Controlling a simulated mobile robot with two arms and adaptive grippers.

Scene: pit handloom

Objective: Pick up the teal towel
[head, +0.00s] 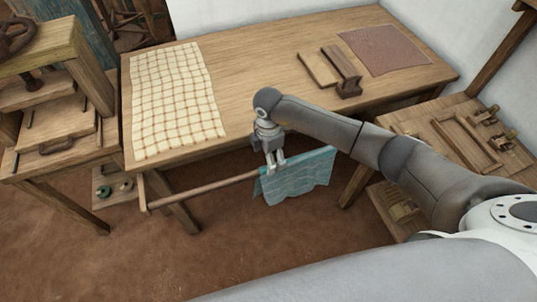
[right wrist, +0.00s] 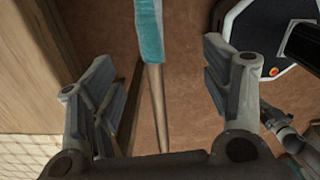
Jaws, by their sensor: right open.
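The teal towel (head: 300,178) hangs folded over a wooden rod (head: 205,189) below the front edge of the table. My right gripper (head: 275,164) points down at the left end of the towel, in front of the table edge. In the right wrist view its two fingers (right wrist: 162,85) are wide apart with nothing held. The towel (right wrist: 149,30) shows there as a narrow teal strip at the top, between the lines of the fingers, and the bare rod (right wrist: 156,105) runs down from it. Contact between fingers and towel cannot be told. My left gripper is not in view.
The wooden table (head: 265,70) bears a checked cloth (head: 175,95), a brown cloth (head: 385,50) and wooden pieces (head: 318,68). A wooden bench (head: 470,135) stands at right, a wooden frame (head: 60,110) at left. The floor (head: 240,245) before the rod is clear.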

